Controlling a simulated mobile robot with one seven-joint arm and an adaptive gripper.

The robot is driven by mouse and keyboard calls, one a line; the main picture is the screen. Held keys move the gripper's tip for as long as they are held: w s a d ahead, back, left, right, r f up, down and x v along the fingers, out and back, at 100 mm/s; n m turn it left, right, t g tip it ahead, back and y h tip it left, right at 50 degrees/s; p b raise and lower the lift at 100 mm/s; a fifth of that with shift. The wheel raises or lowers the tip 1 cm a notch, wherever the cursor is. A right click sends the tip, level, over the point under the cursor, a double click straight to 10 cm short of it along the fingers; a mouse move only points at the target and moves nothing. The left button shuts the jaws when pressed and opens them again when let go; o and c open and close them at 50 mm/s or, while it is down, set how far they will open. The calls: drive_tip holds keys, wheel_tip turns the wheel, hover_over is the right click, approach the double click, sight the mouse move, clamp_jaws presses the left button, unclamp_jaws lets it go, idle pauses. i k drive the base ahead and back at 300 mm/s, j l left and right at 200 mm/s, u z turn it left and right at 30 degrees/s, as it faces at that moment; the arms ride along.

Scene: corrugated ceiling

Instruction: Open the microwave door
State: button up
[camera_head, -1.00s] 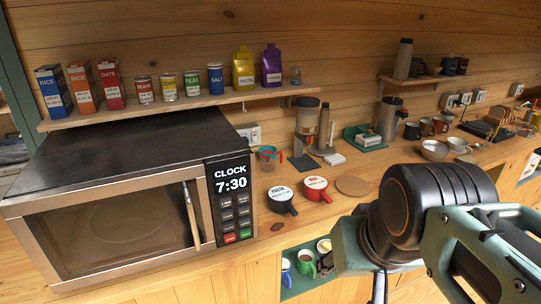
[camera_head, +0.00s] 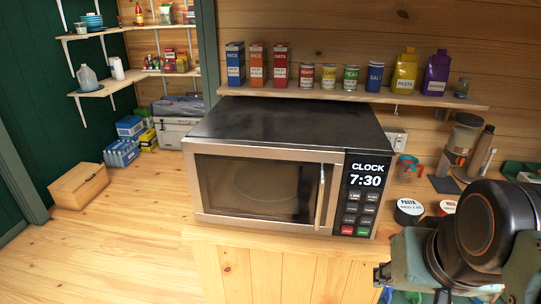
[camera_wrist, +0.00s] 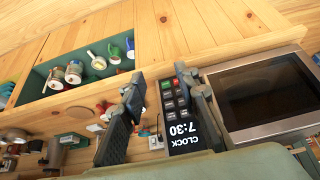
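The microwave (camera_head: 285,125) stands on the wooden counter, silver-framed with a dark top. Its door (camera_head: 255,188) is shut, with a vertical handle (camera_head: 321,196) at the door's right edge beside the control panel (camera_head: 361,200) reading CLOCK 7:30. In the wrist view the microwave (camera_wrist: 268,90) appears upside down, on the right. My gripper (camera_wrist: 163,82) is open and empty, its two dark fingers apart with the control panel (camera_wrist: 176,105) seen between and behind them. The handle is not clear there, likely behind the right finger. In the head view my arm is at the lower right, apart from the handle.
A shelf (camera_head: 350,95) with boxes, cans and bags runs above the microwave. An open cubby with mugs (camera_wrist: 75,72) is below the counter.

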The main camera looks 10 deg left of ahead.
sight(277, 187)
drive_tip(key=u, duration=0.9)
